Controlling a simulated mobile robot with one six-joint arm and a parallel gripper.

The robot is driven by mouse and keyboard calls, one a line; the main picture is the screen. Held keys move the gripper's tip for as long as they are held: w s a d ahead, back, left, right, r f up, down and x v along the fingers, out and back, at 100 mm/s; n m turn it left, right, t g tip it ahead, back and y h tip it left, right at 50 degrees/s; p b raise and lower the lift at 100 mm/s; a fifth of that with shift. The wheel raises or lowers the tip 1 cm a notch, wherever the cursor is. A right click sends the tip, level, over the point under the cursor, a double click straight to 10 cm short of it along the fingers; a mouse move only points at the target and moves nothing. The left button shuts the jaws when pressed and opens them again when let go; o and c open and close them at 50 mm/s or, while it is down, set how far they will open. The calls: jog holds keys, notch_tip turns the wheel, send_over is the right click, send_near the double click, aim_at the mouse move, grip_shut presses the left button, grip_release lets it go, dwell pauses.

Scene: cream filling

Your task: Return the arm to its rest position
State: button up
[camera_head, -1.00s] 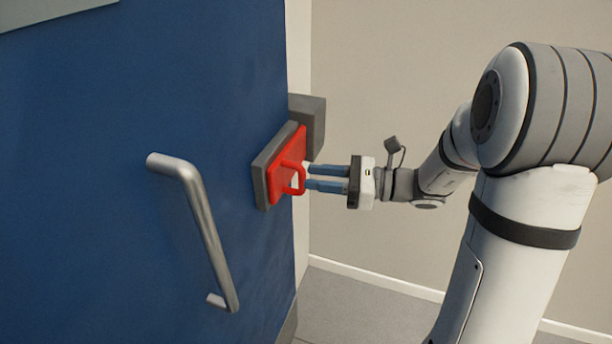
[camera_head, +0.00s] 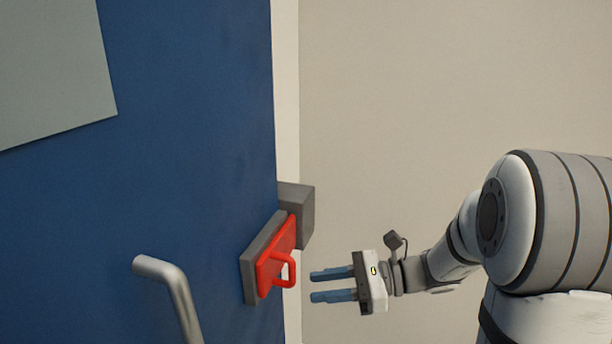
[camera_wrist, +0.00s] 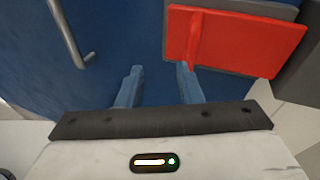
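My gripper (camera_head: 322,285) is open and empty, with its two blue fingers apart. It points left toward the red latch plate (camera_head: 272,258) with its loop handle, and a clear gap lies between the fingertips and the loop. The latch sits on a grey backing at the edge of the blue door (camera_head: 190,150). In the wrist view, the gripper's fingers (camera_wrist: 158,70) stand apart, and the red plate (camera_wrist: 245,42) shows beyond them at upper right. My arm reaches in from the right of the head view.
A silver bar handle (camera_head: 165,275) stands out from the door at lower left. A grey block (camera_head: 297,212) sits at the door's edge behind the latch. A grey panel (camera_head: 50,70) is on the door's upper left. Free room lies before the beige wall (camera_head: 430,110).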

jog(key=s+f+n+g+h+p, duration=0.1)
jog(key=s+n+g+h, duration=0.1)
jog(key=s+n+h, duration=0.4)
jog(key=s+d+n+t+h+p, duration=0.2)
jog(key=s+d+n+t+h, duration=0.2)
jog(key=d+n+h, duration=0.6)
jog(key=shift+s+r+n, duration=0.45)
jog(key=shift+s+n, duration=0.25)
jog(key=shift+s, duration=0.55)
jog(key=shift+d, duration=0.15)
